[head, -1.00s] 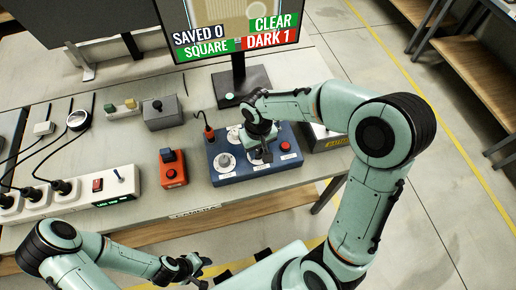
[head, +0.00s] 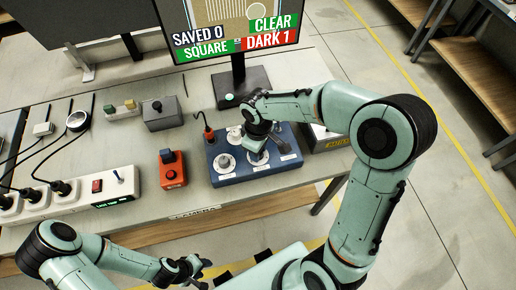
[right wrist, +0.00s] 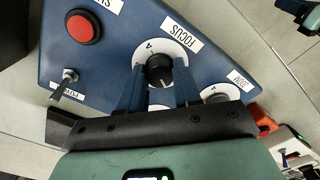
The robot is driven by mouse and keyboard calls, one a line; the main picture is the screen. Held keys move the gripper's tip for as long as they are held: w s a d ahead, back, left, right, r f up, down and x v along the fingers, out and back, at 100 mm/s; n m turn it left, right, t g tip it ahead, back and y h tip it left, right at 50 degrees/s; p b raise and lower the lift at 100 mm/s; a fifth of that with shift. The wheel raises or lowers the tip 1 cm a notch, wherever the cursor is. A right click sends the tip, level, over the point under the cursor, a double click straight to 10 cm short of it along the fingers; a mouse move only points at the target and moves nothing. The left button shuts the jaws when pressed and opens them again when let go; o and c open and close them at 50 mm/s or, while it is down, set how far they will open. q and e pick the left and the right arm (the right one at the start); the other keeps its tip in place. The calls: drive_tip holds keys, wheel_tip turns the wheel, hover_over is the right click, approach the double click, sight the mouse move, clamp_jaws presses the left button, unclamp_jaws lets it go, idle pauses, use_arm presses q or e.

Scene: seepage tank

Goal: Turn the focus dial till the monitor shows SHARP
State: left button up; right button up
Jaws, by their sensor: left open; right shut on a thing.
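The focus dial (right wrist: 160,71) is a black knob on a white disc marked FOCUS, on the blue control box (head: 232,176). In the right wrist view it sits between my right gripper's fingers (right wrist: 158,85), which are shut on it. In the head view my right gripper (head: 262,152) comes down onto the box and partly hides the dial. The monitor (head: 235,30) reads SAVED 0, SQUARE, CLEAR and DARK 1; I see no SHARP on its visible part. Its top is cut off. My left gripper (head: 190,272) is open and empty in front of the table.
A red button (right wrist: 83,27), a small toggle switch (right wrist: 68,78) and another dial (right wrist: 215,93) are close to the focus dial. An orange-red box (head: 171,168), a grey joystick box (head: 161,113) and a white power strip (head: 95,190) stand to the left on the table.

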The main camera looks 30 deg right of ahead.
drive_tip(key=shift+r, duration=0.1)
drive_tip(key=o, duration=1.1)
drive_tip(key=shift+c, duration=0.2)
use_arm(q)
drive_tip(key=shift+w+r+p, duration=0.7)
drive_tip(key=shift+w+r, duration=0.1)
drive_tip(key=shift+r, duration=0.15)
use_arm(e)
wheel_tip(320, 180, up, 13)
drive_tip(key=shift+r, duration=0.2)
use_arm(q)
drive_tip(key=shift+s, duration=0.1)
use_arm(e)
drive_tip(key=shift+f, duration=0.1)
